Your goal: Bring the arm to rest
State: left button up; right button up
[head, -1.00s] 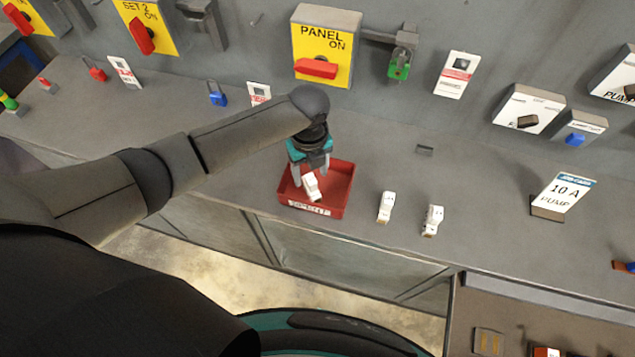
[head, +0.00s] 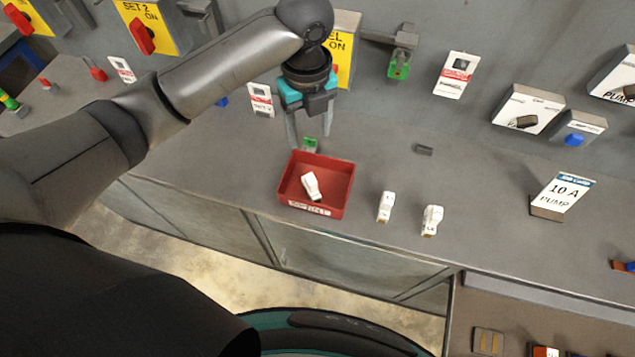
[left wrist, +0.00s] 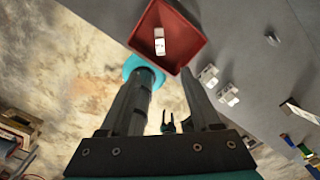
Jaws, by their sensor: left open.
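My left gripper (head: 310,143) is open and empty in the head view, raised above the back edge of the red tray. Its two fingers (left wrist: 168,118) also show apart in the left wrist view. The red tray (head: 341,196) sits on the grey counter with a white label on its front. One white fuse-like piece (head: 312,186) lies in it; the piece also shows in the left wrist view (left wrist: 159,42). My left arm reaches in from the left. My right gripper is in neither view.
Two similar white pieces (head: 386,206) (head: 432,220) stand on the counter right of the tray. A "10 A PUMP" sign (head: 563,193) stands farther right. The yellow panel switch (head: 343,66) on the back wall is partly hidden by my arm. A green padlock (head: 399,67) hangs beside it.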

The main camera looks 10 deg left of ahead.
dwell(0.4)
pick_arm(q)
jog(key=s+d+f+n+t+h, duration=0.25)
jog(key=s+d+f+n, duration=0.3)
jog(key=s+n, duration=0.35)
jog(key=s+a+f+n+t+y, duration=0.1)
jog(key=s+a+f+n+y, duration=0.1)
jog(key=s+a+n, duration=1.15)
jog(key=w+d+f+n+g+b, duration=0.15)
jog(key=f+b, duration=0.35)
jog(key=f, duration=1.1)
jog(key=w+d+f+n+b, duration=0.15)
jog(key=f+b, duration=0.45)
jog(key=f, duration=1)
jog(key=s+a+f+b, duration=0.1)
jog(key=s+f+b, duration=0.4)
jog(key=s+f, duration=0.3)
jog(key=s+a+f+g+b, duration=0.1)
jog(key=s+f+b, duration=0.4)
jog(key=f, duration=1.1)
jog(key=s, duration=0.2)
jog(key=shift+s+a+f, duration=0.2)
jog(key=shift+s+a, duration=0.15)
